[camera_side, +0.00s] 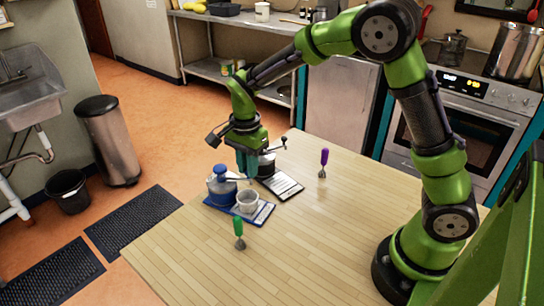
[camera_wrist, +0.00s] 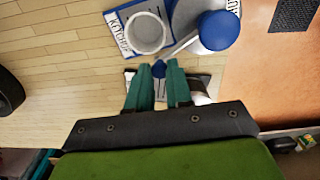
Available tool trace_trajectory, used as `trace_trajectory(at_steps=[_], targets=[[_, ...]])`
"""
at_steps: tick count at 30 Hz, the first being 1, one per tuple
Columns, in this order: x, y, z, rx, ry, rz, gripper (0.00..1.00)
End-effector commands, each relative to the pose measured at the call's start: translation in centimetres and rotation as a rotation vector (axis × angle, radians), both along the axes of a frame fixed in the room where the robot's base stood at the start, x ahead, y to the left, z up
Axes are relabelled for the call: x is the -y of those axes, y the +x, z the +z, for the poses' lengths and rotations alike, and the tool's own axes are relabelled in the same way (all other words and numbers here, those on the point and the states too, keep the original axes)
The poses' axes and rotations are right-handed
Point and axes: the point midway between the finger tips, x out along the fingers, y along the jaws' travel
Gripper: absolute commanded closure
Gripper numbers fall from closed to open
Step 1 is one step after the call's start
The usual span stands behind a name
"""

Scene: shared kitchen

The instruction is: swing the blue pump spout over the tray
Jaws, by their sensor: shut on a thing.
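The blue-topped pump (camera_side: 219,186) stands left of a white cup (camera_side: 247,201) on a blue-edged tray (camera_side: 264,212) with a white label. In the wrist view, its blue cap (camera_wrist: 217,30) is at upper right. Its thin spout (camera_wrist: 185,46) runs down-left to a blue tip (camera_wrist: 159,69) between my fingertips. My gripper (camera_wrist: 159,77) is shut on this spout end. The spout passes beside the cup (camera_wrist: 147,33), not across its opening. In the side view my gripper (camera_side: 246,173) is just behind the cup, and the fingertips are hard to make out.
A dark-topped jar (camera_side: 267,163) with a lever stands close behind my gripper by a black-edged card (camera_side: 284,188). A purple-handled tool (camera_side: 323,163) stands to the right and a green-handled one (camera_side: 239,231) in front.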

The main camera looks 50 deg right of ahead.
Motion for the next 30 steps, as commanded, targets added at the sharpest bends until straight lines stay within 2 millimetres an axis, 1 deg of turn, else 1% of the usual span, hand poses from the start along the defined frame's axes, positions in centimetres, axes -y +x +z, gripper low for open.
trace_trajectory(at_steps=[6,15,22,30], targets=[[-1.1,-0.5,0.1,0.005,0.0,-0.18,1.0],[-2.2,-0.9,0.2,0.005,0.0,-0.354,1.0],[-2.6,-1.0,0.2,0.005,0.001,-0.415,1.0],[-2.7,-1.0,0.2,0.005,0.001,-0.428,1.0]])
